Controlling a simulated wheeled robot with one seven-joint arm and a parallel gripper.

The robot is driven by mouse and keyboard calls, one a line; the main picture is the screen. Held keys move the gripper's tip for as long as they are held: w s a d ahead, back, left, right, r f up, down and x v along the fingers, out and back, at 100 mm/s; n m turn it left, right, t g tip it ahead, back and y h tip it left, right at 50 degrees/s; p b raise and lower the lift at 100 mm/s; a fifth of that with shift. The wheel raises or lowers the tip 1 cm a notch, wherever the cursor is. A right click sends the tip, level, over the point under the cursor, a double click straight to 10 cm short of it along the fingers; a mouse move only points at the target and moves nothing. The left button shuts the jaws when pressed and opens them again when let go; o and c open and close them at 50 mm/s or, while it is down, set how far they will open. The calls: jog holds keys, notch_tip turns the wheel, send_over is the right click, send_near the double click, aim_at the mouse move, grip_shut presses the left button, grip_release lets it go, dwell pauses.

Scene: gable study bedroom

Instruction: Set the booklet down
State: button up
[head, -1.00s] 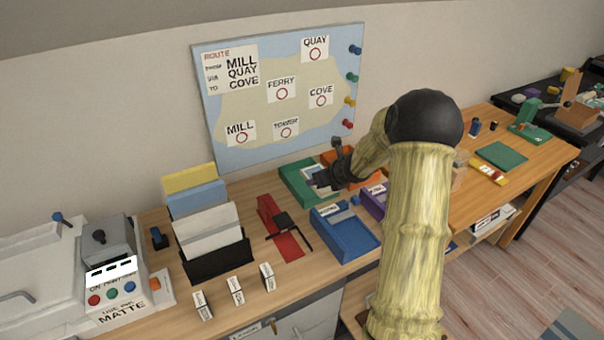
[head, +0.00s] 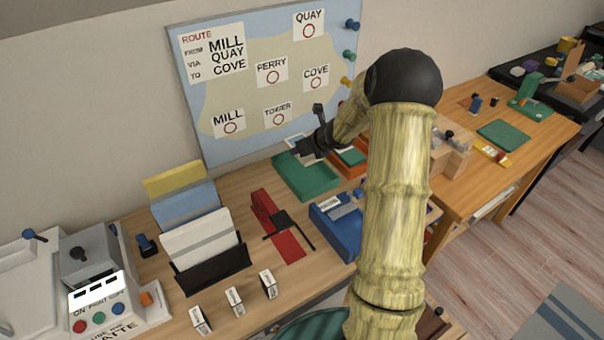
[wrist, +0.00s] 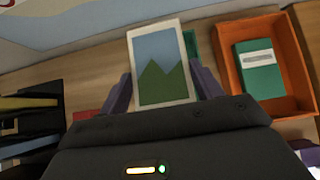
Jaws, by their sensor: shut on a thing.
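My gripper (wrist: 162,88) is shut on a booklet (wrist: 160,62), with one purple finger at each side of it. The booklet has a white border, a blue sky and green peaks on its cover. In the head view the gripper (head: 304,148) is above the back edge of the green tray (head: 308,183), and the booklet (head: 293,142) is mostly hidden behind it. In the wrist view a strip of green shows behind the booklet's right side. The green tray looks empty where it is visible.
An orange tray (wrist: 228,82) holding a green booklet (wrist: 258,68) stands right of the green tray. A blue tray (head: 345,241), a red and black device (head: 275,225) and a file rack (head: 210,270) are nearer. The map board (head: 270,85) rises close behind.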

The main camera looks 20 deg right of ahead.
jog(key=shift+s+d+f, duration=0.15)
jog(key=shift+f, duration=0.15)
jog(key=shift+f+b, duration=1)
jog(key=shift+f, duration=1.8)
jog(key=shift+f+b, duration=0.3)
jog(key=shift+f, duration=1.55)
jog(key=shift+f, duration=0.1)
jog(key=o, duration=1.1)
